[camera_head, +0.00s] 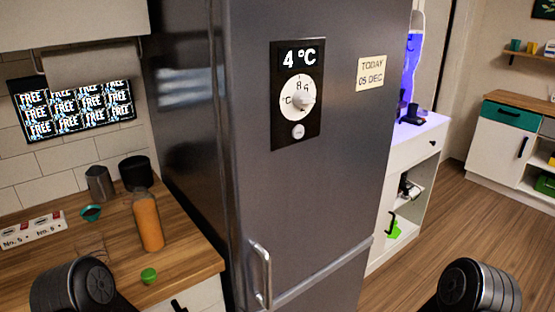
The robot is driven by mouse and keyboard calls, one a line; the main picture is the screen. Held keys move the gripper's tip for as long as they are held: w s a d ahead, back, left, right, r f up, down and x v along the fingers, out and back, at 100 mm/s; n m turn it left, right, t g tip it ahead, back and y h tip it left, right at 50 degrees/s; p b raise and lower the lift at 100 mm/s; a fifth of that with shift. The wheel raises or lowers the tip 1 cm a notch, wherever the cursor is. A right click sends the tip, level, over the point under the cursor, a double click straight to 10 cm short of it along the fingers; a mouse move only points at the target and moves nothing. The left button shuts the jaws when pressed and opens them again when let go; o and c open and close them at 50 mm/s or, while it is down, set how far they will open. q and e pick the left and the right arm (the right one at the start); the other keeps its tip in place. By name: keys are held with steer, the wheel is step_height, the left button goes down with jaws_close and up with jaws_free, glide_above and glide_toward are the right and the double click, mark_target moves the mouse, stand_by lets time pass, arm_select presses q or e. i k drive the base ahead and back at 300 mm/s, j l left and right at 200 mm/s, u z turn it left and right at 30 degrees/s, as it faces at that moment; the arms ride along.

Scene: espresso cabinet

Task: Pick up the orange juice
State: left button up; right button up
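The orange juice (149,222) is a clear bottle filled with orange liquid. It stands upright on the wooden counter at the left, beside the fridge. A green cap-like object (149,275) lies on the counter in front of it. Dark rounded parts of my arms show at the bottom left and bottom right edges. My gripper fingers are not visible in this view. Nothing is seen touching the bottle.
A tall grey fridge (330,190) with a handle (261,275) fills the middle. A clear glass (91,248), small teal bowl (91,213), metal cup (99,183), dark pot (136,172) and power strip (32,231) are near the bottle. Wooden floor (460,220) is open at right.

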mark_target(143, 206)
steer(key=u, duration=1.25)
